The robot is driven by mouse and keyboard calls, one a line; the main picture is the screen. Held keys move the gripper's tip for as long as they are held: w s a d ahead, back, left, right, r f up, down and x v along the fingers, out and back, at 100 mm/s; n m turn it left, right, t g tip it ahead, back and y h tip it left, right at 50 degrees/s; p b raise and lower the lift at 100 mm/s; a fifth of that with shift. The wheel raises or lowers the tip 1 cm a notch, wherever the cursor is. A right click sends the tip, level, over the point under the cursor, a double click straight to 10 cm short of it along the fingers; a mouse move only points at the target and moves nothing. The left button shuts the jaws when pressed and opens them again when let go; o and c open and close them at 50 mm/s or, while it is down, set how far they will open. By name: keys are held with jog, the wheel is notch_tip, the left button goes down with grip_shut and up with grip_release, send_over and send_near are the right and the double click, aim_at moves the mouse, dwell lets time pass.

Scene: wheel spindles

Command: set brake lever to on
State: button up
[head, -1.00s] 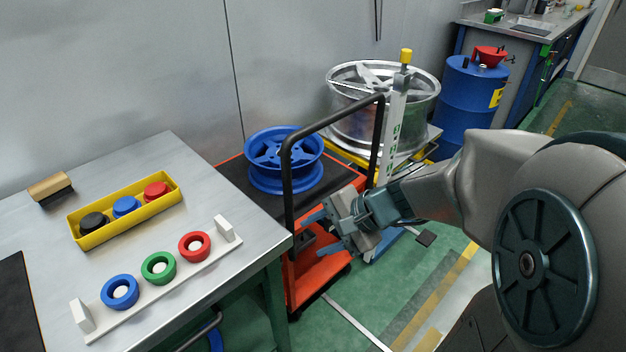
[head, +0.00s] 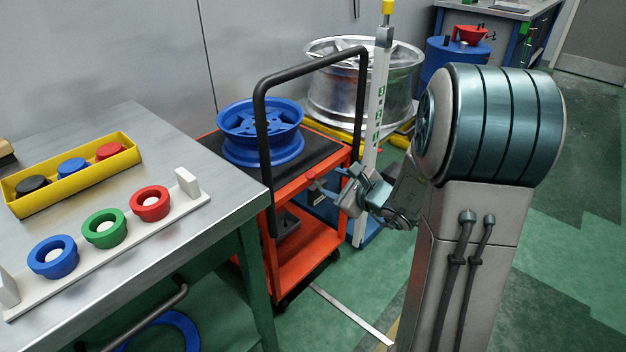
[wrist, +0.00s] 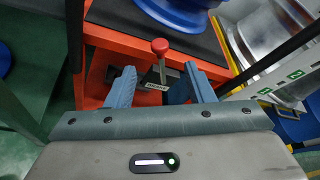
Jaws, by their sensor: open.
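The brake lever (wrist: 160,47) has a round red knob on a short metal stem. It stands on the orange cart (wrist: 104,37), above a small label plate (wrist: 156,87) too small to read. In the wrist view my gripper (wrist: 160,70) is open, with one blue-grey finger on each side of the stem. Nothing is held, and I cannot tell whether a finger touches the lever. In the head view my gripper (head: 330,184) is at the cart's right side. The lever's on and off positions cannot be read.
The cart's black handle (head: 262,150) rises beside a blue wheel (head: 262,150) on its top. A silver rim (head: 390,90) and a grey-white post (head: 375,120) stand behind. A steel table (head: 225,200) with coloured rings is at left. Green floor is open at right.

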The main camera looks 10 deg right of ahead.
aim_at(312, 175)
jog(key=b+x, duration=0.1)
jog(key=x, duration=0.8)
jog(key=shift+w+a+f+b, duration=0.2)
jog(key=shift+w+b, duration=0.1)
jog(key=shift+b, duration=0.1)
jog(key=shift+c, duration=0.3)
grip_shut()
